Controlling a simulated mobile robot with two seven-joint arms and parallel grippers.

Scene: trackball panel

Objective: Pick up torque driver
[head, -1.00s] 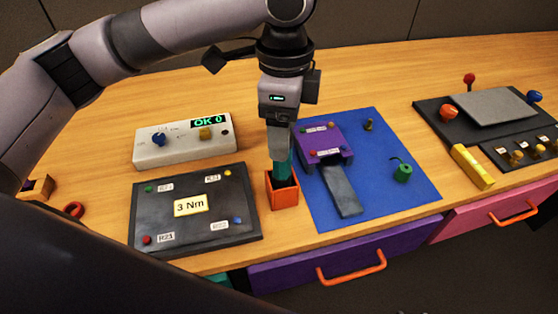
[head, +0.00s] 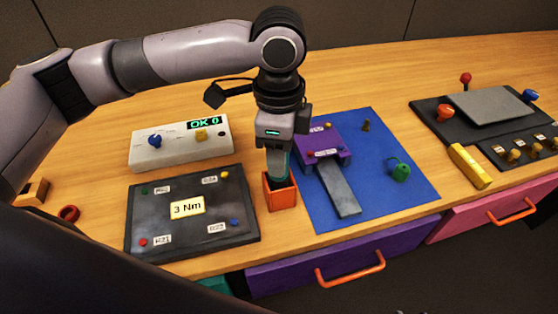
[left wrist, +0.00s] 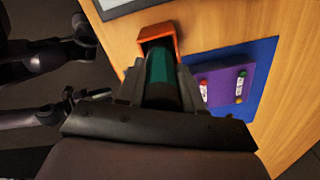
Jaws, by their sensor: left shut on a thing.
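The torque driver, a teal-handled tool (left wrist: 158,78), stands upright in an orange open-topped holder (head: 281,199) on the wooden table. My left gripper (head: 278,170) comes down from above and is shut on the driver's handle. Its fingers lie on both sides of the teal handle in the left wrist view (left wrist: 160,92). In the head view the fingers are just at the holder's rim and hide most of the driver. Its lower part is hidden inside the holder, which also shows in the left wrist view (left wrist: 160,33). My right gripper is not in view.
Left of the holder lies a dark panel (head: 150,215) marked 3 Nm, with a white box (head: 175,152) reading OK 0 behind it. Close on the right is a blue mat (head: 385,205) with a purple block (head: 325,147). Drawers with orange handles (head: 350,268) are below the table edge.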

